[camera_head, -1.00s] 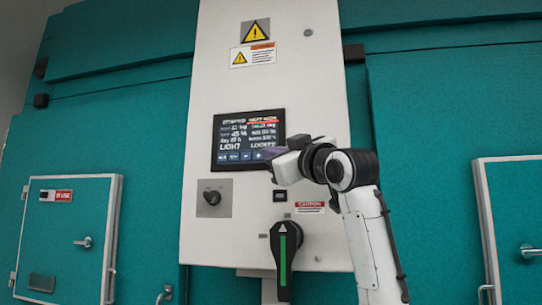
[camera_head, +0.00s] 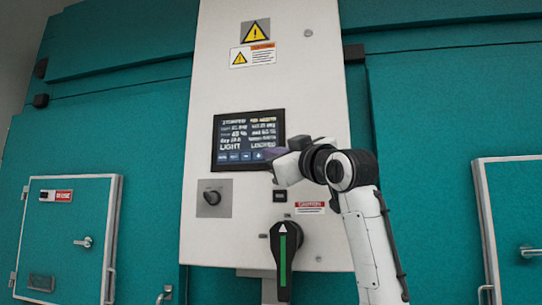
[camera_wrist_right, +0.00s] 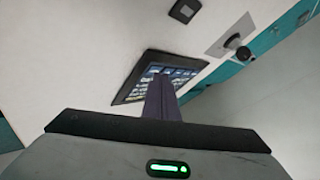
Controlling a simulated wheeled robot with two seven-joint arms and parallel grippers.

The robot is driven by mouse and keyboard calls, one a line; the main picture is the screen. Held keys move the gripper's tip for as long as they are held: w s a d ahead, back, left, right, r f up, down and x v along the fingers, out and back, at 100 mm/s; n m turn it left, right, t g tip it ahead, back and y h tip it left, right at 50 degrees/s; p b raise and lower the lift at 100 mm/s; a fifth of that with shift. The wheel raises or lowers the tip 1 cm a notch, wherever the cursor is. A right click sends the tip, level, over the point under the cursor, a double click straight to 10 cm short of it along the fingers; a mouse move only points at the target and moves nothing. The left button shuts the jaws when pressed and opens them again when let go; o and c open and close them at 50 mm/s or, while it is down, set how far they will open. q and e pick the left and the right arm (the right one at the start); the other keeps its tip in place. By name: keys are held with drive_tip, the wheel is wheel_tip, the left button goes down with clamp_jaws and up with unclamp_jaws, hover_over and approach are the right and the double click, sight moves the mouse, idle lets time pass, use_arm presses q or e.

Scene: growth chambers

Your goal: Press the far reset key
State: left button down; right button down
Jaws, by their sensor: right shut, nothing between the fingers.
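The dark touch screen (camera_head: 247,138) is set in the white control panel, with white text reading roughly "STOPPED" at its top left. A row of small blue keys (camera_head: 235,156) runs along its bottom edge; their labels are too small to read, so I cannot tell which is the reset key. My right gripper (camera_head: 270,154) is shut and empty at the screen's lower right corner, partly covering it. In the right wrist view the shut fingers (camera_wrist_right: 162,100) overlap the screen (camera_wrist_right: 140,85); I cannot tell whether they touch it. My left gripper is out of view.
A rotary knob (camera_head: 211,197) sits below the screen on the left. A large black handle with a green stripe (camera_head: 285,255) and a small black switch (camera_head: 280,196) sit lower on the panel (camera_head: 290,90). Teal chamber doors (camera_head: 65,235) flank it.

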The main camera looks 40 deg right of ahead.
drive_tip(key=shift+s+a, duration=0.5)
drive_tip(key=shift+a, duration=0.1)
idle(0.3)
drive_tip(key=s+a+b, duration=0.1)
drive_tip(key=s+a, duration=0.2)
drive_tip(key=shift+s+a, duration=0.1)
drive_tip(key=shift+a, duration=0.3)
idle(0.6)
